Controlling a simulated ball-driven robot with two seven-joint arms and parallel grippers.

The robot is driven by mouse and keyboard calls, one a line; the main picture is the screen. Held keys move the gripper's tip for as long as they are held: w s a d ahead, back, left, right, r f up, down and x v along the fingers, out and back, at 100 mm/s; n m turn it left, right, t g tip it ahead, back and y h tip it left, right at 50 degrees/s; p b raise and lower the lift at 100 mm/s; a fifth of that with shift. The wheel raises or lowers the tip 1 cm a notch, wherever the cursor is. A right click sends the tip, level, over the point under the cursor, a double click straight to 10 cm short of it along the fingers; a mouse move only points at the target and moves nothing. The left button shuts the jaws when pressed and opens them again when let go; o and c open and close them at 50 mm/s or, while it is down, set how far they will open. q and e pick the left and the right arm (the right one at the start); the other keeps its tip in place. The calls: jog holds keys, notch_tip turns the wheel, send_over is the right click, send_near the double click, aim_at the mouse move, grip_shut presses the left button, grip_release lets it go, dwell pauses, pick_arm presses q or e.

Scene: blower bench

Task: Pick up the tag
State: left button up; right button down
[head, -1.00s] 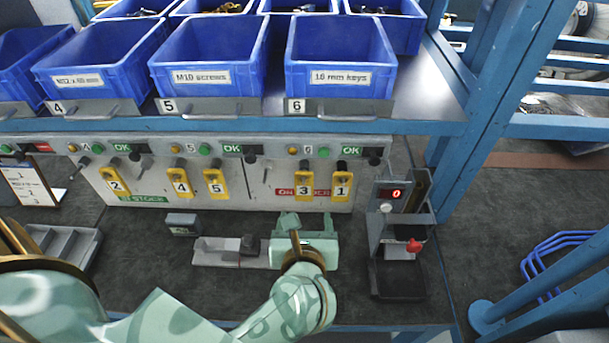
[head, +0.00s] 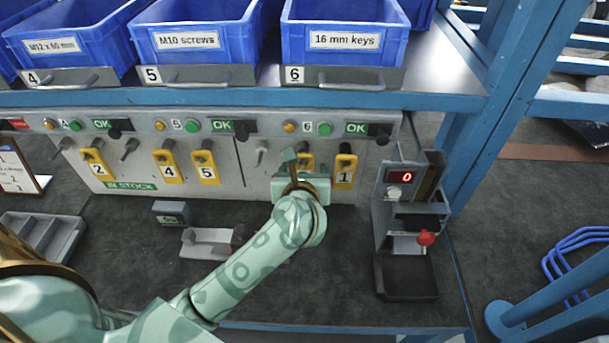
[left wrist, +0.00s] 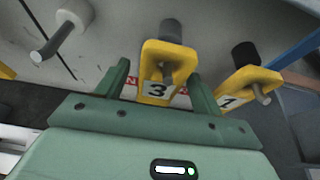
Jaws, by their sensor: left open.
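The yellow tag numbered 3 (left wrist: 157,92) hangs on a peg of the grey panel in the left wrist view. My left gripper (left wrist: 160,70) is open, with one finger on either side of this tag. No finger visibly presses on it. In the head view the left gripper (head: 296,164) is in front of tag 3 (head: 307,160) and hides most of it. Yellow tag 1 (head: 345,173) hangs just to the right and also shows in the left wrist view (left wrist: 241,84). Tags 2 (head: 95,172), 4 (head: 168,168) and 5 (head: 206,170) hang farther left.
An empty peg (left wrist: 62,38) is left of tag 3. A grey device with a red knob (head: 425,238) and a display reading 0 stands right. A grey holder (head: 207,243) and small box (head: 171,213) lie on the dark bench. Blue bins (head: 345,40) stand above.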

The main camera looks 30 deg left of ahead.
pick_arm(q)
jog(key=shift+r, duration=0.1)
jog(key=c, duration=1.1)
jog(key=shift+o, duration=0.2)
jog(key=shift+r, duration=0.1)
